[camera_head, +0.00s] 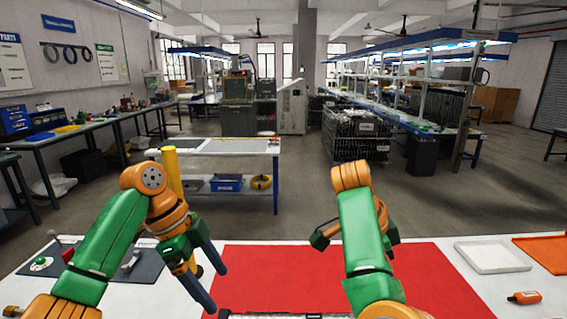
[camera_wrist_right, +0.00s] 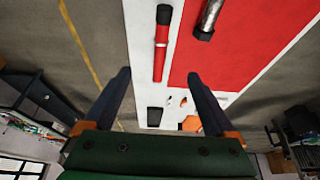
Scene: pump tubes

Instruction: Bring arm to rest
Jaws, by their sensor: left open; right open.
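My left gripper (camera_head: 216,289) points down over the front table, near the left edge of the red mat (camera_head: 330,262). Its two dark blue fingers are apart, with nothing between them. My right gripper (camera_wrist_right: 158,80) is open and empty in the right wrist view. In the head view it is mostly hidden behind my green arm link. In the wrist view a red tube (camera_wrist_right: 162,45) lies on the white table strip beside the mat. A metallic tube with a black end (camera_wrist_right: 210,15) lies on the mat, partly out of frame.
A grey mat with small parts (camera_head: 140,262) lies on the left of the table. A white tray (camera_head: 492,257), an orange tray (camera_head: 545,246) and an orange bottle-like object (camera_head: 524,298) are at the right. A yellow post-like shape (camera_head: 171,165) stands behind my left arm.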

